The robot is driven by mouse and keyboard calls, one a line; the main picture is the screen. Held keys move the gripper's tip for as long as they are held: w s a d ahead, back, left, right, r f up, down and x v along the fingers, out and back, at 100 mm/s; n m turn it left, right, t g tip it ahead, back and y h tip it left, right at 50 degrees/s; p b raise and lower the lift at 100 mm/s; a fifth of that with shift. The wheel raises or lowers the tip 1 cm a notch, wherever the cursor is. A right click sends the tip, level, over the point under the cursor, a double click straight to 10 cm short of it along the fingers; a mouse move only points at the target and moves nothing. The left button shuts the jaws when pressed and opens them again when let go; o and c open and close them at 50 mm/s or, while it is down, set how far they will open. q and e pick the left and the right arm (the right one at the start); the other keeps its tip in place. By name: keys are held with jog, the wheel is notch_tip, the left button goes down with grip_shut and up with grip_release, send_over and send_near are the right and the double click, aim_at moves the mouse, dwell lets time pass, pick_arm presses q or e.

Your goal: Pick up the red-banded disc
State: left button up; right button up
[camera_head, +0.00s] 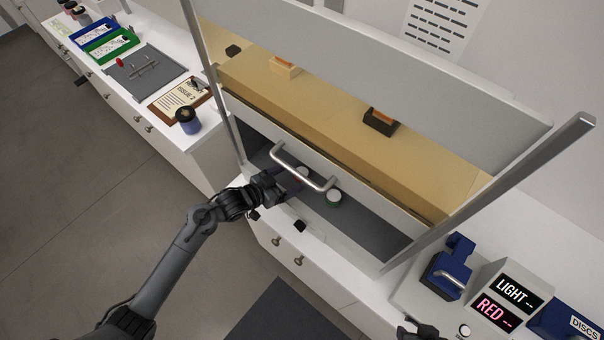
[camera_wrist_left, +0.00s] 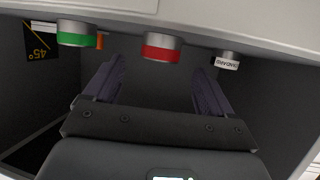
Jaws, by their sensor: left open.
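In the left wrist view, the red-banded disc (camera_wrist_left: 162,52) has a pale metal body and a red band. It lies beyond my left fingertips, roughly in line with the gap between them. My left gripper (camera_wrist_left: 157,78) is open and empty. In the head view, my left gripper (camera_head: 291,184) reaches in under the raised front of the glove-box-like cabinet, by its handle (camera_head: 302,168). A pale disc top shows just behind the handle; its band is hidden there.
A white piece lettered STANDARD (camera_wrist_left: 228,62) stands beside the red-banded disc. A 45° sign (camera_wrist_left: 40,40) is on the cabinet wall. The sash (camera_head: 370,190) and handle lie close over my left gripper. A blue device (camera_head: 449,268) and display box (camera_head: 507,295) stand right.

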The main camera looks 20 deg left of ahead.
aim_at(305, 169)
pick_arm(q)
jog(key=shift+p+x, duration=0.4)
jog(key=shift+x, duration=3.55)
jog(key=shift+r, duration=0.15)
jog(key=shift+c, duration=0.5)
jog(key=c, duration=1)
jog(key=shift+r, duration=0.1)
